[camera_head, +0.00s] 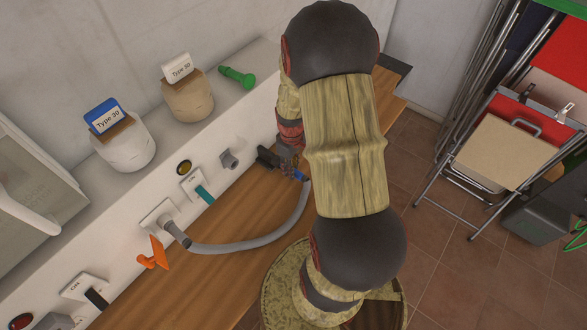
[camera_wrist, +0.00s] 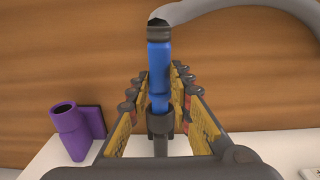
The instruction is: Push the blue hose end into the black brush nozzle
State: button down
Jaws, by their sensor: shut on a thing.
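My gripper (camera_head: 291,168) is shut on the blue hose end (camera_head: 301,176). In the wrist view the blue hose end (camera_wrist: 158,66) lies lengthwise between the fingers (camera_wrist: 158,88). Its narrow part points into a dark collar (camera_wrist: 160,125) close to my gripper's body. In the head view a black piece, apparently the brush nozzle (camera_head: 267,157), lies just left of my gripper, roughly in line with the blue end. My fingers hide any join, so I cannot tell how deep the blue end sits in it. The grey hose (camera_head: 248,247) curves back to the wall panel.
The hose's other end joins a panel socket (camera_head: 161,215) beside an orange lever (camera_head: 154,253). A purple fitting (camera_wrist: 72,130) stands left of my fingers. The wooden surface (camera_head: 140,294) is mostly clear. Folding chairs (camera_head: 505,145) stand at right.

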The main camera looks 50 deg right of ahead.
jog(key=shift+w, duration=0.9)
jog(key=c, duration=1.5)
grip_release()
jog(key=shift+c, duration=0.2)
notch_tip(320, 180, up, 12)
jog(key=shift+r, duration=0.15)
